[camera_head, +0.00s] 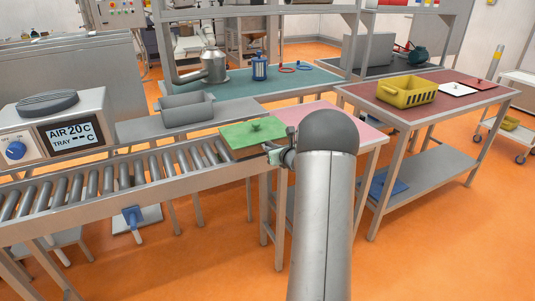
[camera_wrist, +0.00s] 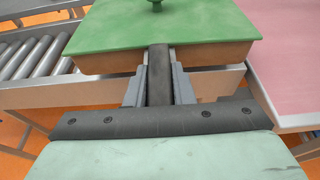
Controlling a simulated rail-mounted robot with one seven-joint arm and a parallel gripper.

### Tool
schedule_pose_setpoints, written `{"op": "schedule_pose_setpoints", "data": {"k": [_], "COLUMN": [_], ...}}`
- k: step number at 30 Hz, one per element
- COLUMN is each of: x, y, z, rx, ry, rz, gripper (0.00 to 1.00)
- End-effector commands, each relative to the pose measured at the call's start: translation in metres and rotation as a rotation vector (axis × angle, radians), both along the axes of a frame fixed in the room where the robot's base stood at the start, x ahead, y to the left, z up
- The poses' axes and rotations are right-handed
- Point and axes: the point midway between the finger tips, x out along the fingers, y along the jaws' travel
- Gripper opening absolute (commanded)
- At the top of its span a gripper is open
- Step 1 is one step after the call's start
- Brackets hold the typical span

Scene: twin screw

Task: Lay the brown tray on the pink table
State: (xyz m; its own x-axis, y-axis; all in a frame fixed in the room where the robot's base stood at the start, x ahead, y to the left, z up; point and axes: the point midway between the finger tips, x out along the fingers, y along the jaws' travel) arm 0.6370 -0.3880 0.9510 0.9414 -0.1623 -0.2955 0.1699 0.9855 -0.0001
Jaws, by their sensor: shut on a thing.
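The brown tray (camera_wrist: 212,54) shows its front side in the wrist view, under a green lid (camera_wrist: 110,28) with a small knob. In the head view the green lid (camera_head: 240,134) lies at the right end of the roller conveyor, and the tray's body is mostly hidden. My gripper (camera_wrist: 158,82) is shut on a dark handle (camera_wrist: 160,66) at the tray's near side; it also shows in the head view (camera_head: 276,152). The pink table (camera_head: 350,128) is just right of the tray, partly behind my arm; its pink top (camera_wrist: 290,70) shows in the wrist view. I cannot tell whether the tray touches the conveyor.
The roller conveyor (camera_head: 105,184) runs left, beside a grey unit with a display (camera_head: 75,135). A grey bin (camera_head: 187,112) stands behind it. A red-topped table (camera_head: 425,115) at the right holds a yellow basket (camera_head: 407,94) and flat lids. The visible pink tabletop is clear.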

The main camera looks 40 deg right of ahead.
Motion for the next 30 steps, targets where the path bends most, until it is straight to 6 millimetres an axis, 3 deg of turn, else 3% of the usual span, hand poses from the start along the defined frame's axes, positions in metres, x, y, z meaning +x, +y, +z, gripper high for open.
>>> {"op": "schedule_pose_setpoints", "data": {"k": [17, 30], "x": [-0.002, -0.049], "y": [0.0, 0.008], "z": [0.002, 0.001], "rx": [-0.002, -0.002], "ry": [-0.006, -0.006], "rz": [0.0, -0.001], "gripper": [0.0, 0.0]}}
